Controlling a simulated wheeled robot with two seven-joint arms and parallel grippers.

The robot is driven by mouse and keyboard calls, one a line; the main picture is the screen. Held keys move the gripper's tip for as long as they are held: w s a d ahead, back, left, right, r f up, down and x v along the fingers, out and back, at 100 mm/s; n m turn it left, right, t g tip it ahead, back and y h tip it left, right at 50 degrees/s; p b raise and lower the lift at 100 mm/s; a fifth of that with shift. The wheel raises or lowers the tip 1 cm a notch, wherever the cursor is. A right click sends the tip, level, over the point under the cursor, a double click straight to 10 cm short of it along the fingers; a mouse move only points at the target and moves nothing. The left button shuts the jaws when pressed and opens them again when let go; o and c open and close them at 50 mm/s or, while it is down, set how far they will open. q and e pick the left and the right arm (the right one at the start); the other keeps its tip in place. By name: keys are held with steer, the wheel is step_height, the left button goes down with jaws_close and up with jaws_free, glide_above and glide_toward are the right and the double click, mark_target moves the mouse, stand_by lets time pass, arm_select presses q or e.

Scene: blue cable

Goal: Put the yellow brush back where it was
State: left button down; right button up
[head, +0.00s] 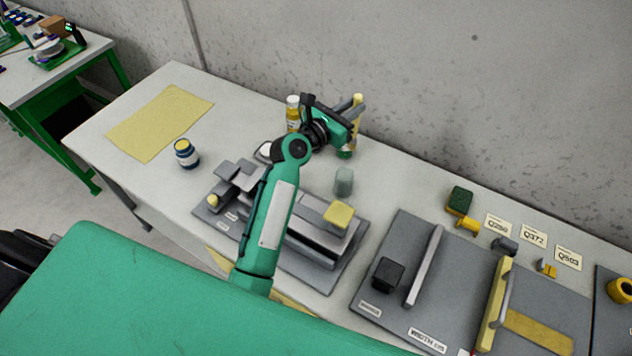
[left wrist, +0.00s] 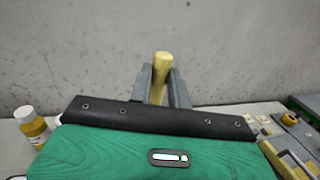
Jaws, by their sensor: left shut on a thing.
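My left gripper (head: 351,108) is at the back of the table, near the wall. It is shut on a yellow stick-like thing, which I take to be the yellow brush (head: 358,99). In the left wrist view the brush (left wrist: 161,66) stands roughly upright between the two grey fingers of the gripper (left wrist: 161,88). My right gripper is not in view.
A yellow-labelled bottle (head: 293,115) with a white cap stands just left of the gripper. A grey-green block (head: 344,182) stands in front. Grey fixture boards (head: 385,310) fill the front and right.

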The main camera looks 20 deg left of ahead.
arm_select(q)
step_height(320, 180, down, 20)
steer(key=b, duration=0.7)
steer(key=shift+a, duration=0.45)
steer(key=shift+f+b, duration=0.1)
steer(key=shift+b, duration=0.25)
steer(key=c, duration=1.3)
jaws_free()
